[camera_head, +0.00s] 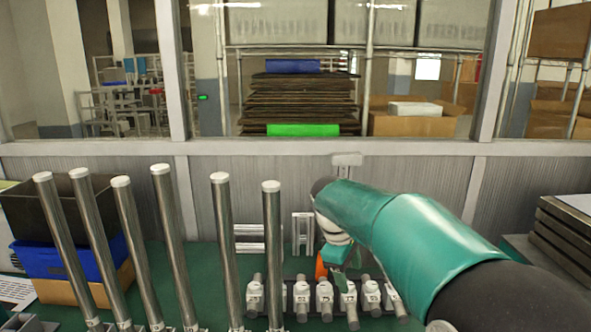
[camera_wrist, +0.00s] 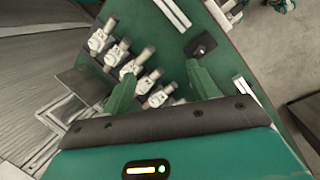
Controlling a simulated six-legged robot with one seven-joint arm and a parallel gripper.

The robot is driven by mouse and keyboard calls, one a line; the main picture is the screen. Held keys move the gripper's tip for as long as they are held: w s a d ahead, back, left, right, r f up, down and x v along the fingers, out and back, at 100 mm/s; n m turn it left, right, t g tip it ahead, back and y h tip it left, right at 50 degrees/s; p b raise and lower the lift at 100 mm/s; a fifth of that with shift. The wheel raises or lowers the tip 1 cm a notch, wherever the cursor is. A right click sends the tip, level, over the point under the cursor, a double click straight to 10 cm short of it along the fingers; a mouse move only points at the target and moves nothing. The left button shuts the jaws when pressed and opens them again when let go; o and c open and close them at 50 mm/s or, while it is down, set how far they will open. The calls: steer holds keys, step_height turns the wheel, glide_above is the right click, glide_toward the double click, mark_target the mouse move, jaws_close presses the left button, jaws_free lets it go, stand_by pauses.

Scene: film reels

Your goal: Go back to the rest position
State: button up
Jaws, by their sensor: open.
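My gripper (camera_wrist: 162,72) is open in the wrist view, its two green fingers spread with nothing between them. Below the fingers, several small grey and white cylindrical pieces with labels (camera_wrist: 125,72) lie in a row on a dark holder. In the head view my gripper (camera_head: 337,258) is mostly hidden behind my green arm and hangs over the same row of pieces (camera_head: 302,293). I cannot tell the exact gap between the fingers and the pieces. No film reel can be made out for sure.
Several tall metal posts with white caps (camera_head: 222,235) stand on the green table (camera_head: 215,262), left of my arm. A blue bin (camera_head: 60,262) is at the left. Stacked dark trays (camera_head: 565,240) stand at the right. A grey wall and window frame (camera_head: 300,148) close off the back.

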steer(key=s+d+r+m+t+y, duration=0.1)
steer(key=s+r+m, duration=0.15)
steer(key=s, duration=0.55)
steer(key=s+d+r+m+t+y, duration=0.15)
steer(key=s+m, duration=0.25)
steer(key=s, duration=0.4)
steer(key=s+f+m+t, duration=0.1)
steer(key=s+m, duration=0.1)
steer(key=s, duration=0.3)
steer(key=s+d+f+m+t, duration=0.1)
steer(key=s+f+m, duration=0.1)
steer(key=s, duration=0.4)
steer(key=shift+m, duration=0.45)
